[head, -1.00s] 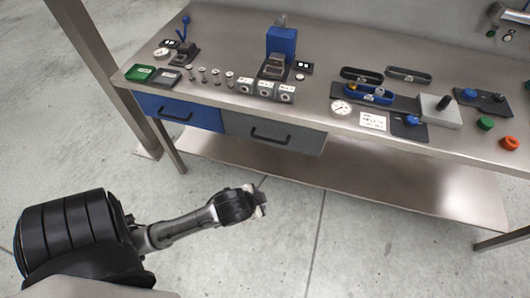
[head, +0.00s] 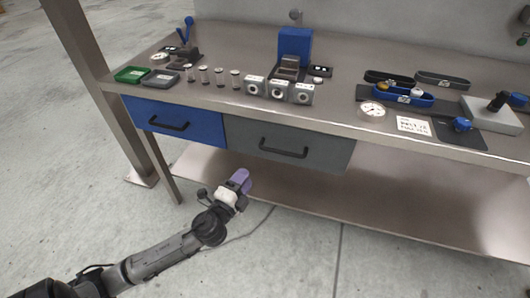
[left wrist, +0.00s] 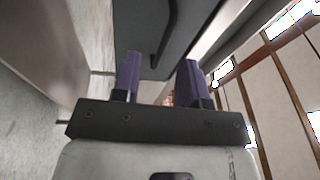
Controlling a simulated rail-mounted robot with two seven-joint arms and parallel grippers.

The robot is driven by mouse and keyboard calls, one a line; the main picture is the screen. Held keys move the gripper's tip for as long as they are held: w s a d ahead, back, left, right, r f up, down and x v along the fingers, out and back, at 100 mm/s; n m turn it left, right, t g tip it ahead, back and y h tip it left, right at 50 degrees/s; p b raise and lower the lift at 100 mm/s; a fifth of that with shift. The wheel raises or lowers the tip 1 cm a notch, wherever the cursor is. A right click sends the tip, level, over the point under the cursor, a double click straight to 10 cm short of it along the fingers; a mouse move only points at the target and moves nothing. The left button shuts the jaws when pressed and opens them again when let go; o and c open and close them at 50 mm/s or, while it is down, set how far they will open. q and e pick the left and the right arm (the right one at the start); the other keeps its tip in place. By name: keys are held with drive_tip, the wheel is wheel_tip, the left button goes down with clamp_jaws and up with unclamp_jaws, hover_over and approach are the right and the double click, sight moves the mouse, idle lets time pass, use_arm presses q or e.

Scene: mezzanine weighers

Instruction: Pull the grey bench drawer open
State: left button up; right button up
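The grey bench drawer (head: 288,147) is shut under the bench top, to the right of the blue drawer, with a black bar handle (head: 284,150) on its front. My left gripper (head: 241,181) is below and in front of the grey drawer, apart from its handle in the head view. In the left wrist view its two purple fingers (left wrist: 160,80) are spread, with nothing between them that I can see held. The grey drawer front (left wrist: 195,20) and part of the dark handle (left wrist: 165,35) show beyond the fingertips. My right gripper is not in view.
The blue drawer (head: 175,120) is shut at the left. The bench top (head: 340,115) holds trays, small weights, several grey blocks, a blue press, a gauge and a label card. A lower shelf (head: 380,215) and a bench leg (head: 165,170) are near my arm. The floor in front is clear.

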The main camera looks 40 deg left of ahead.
sight(282, 152)
use_arm(q)
drive_tip(key=w+r+m+h+b, duration=0.1)
drive_tip(key=w, duration=0.3)
drive_tip(key=w+d+r+m+t+h+b, duration=0.1)
drive_tip(key=w, duration=0.4)
drive_tip(key=w+d+r+m+h+b, duration=0.1)
drive_tip(key=w+m, duration=0.1)
drive_tip(key=w, duration=0.3)
drive_tip(key=shift+d+r+t+h, duration=0.15)
drive_tip(key=shift+d+t+h, duration=0.15)
drive_tip(key=shift+h, duration=0.1)
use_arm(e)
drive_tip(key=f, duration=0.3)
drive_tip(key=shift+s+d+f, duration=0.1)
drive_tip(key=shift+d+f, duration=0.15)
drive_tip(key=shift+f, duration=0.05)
use_arm(q)
clamp_jaws()
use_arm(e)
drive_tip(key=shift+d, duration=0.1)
